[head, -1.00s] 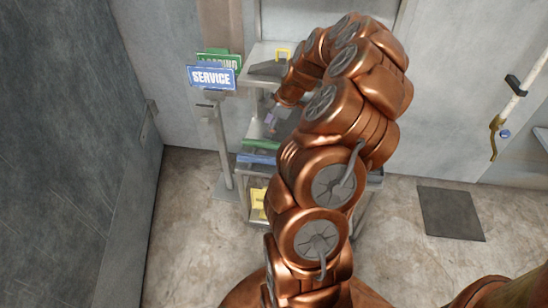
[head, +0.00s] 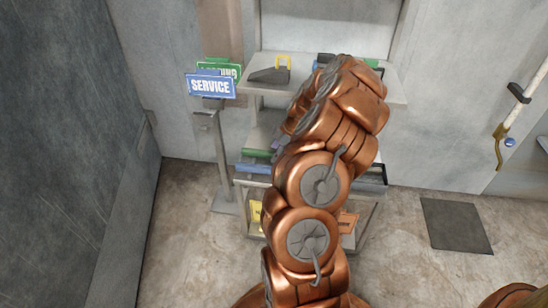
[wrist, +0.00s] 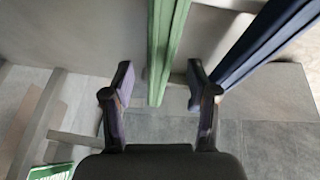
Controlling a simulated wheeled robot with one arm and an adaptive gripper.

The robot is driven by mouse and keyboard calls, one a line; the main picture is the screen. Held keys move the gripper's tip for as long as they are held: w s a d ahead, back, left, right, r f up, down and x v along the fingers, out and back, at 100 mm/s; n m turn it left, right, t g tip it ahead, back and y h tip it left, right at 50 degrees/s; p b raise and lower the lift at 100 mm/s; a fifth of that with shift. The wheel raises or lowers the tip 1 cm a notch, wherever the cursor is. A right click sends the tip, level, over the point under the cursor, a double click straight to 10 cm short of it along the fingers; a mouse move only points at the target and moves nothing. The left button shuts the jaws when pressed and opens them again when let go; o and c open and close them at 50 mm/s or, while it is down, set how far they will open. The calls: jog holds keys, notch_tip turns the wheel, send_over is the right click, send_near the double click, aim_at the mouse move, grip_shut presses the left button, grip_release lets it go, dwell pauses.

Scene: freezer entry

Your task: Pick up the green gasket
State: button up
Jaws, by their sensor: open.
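The green gasket (wrist: 165,45) is a long straight green strip running from the top of the wrist view down between my fingers. In the head view, the green strip (head: 257,153) lies on the middle shelf, with its right part hidden behind my arm. My gripper (wrist: 160,82) is open, one finger on each side of the strip's near end, with a visible gap on both sides. In the head view my gripper is mostly hidden by my arm; a bit of purple shows beside the green strip.
A dark blue strip (wrist: 265,38) runs beside the green one, right of my right finger. The stand's top shelf (head: 387,92) holds a dark tool with a yellow handle (head: 270,73). A SERVICE sign (head: 210,85) stands left of the shelves. A dark mat (head: 455,226) lies right.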

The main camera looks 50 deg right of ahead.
jog(key=shift+w+f, duration=0.1)
jog(key=shift+f, duration=0.25)
grip_shut()
